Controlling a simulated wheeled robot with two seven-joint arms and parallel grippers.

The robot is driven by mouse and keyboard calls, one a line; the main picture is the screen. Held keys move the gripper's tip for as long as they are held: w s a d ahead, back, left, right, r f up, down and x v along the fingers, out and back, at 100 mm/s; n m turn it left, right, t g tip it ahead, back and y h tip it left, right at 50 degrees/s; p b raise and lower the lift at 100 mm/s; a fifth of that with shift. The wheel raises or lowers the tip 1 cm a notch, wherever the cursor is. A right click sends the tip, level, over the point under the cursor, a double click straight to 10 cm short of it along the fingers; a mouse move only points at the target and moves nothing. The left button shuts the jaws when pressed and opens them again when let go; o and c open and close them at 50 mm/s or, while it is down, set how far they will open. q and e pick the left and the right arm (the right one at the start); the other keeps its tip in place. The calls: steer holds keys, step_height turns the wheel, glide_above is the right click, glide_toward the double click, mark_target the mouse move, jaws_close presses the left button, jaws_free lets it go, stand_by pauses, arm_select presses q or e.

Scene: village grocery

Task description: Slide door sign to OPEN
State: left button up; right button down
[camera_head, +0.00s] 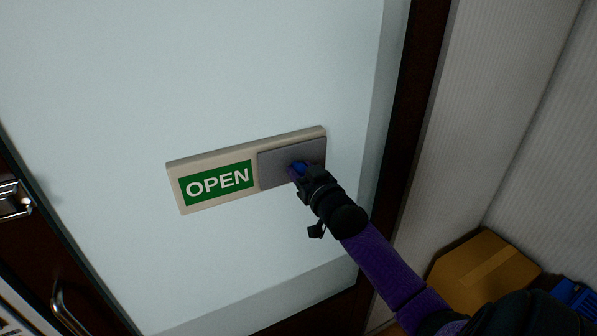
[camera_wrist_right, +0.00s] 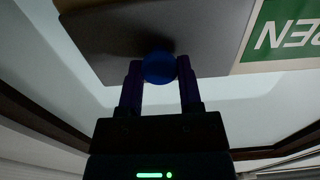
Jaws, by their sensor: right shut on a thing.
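The door sign (camera_head: 222,206) is a beige plate on the pale door, tilted in the head view. Its green OPEN panel (camera_head: 217,183) shows in full on the left half. A grey sliding cover (camera_head: 270,167) lies over the right half. My right gripper (camera_head: 299,172) is at the cover, shut on its round blue knob (camera_wrist_right: 159,67). In the right wrist view, the two purple fingers stand on either side of the knob. The grey cover (camera_wrist_right: 120,40) also shows there, beside part of the green panel (camera_wrist_right: 285,30). My left gripper is not in view.
A dark door frame (camera_head: 408,110) stands right of the sign, with a pale ribbed wall (camera_head: 490,100) beyond it. A cardboard box (camera_head: 484,270) and a blue item (camera_head: 574,296) sit at lower right. A metal handle (camera_head: 68,308) is at lower left.

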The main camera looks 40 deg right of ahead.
steer(key=shift+d, duration=0.1)
steer(key=c, duration=0.6)
jaws_free()
steer(key=o, duration=0.3)
steer(key=shift+s+d, duration=0.1)
steer(key=shift+d, duration=0.1)
steer(key=shift+a, duration=0.1)
steer(key=b+v, duration=0.1)
steer(key=v, duration=0.9)
steer(key=shift+f, duration=0.1)
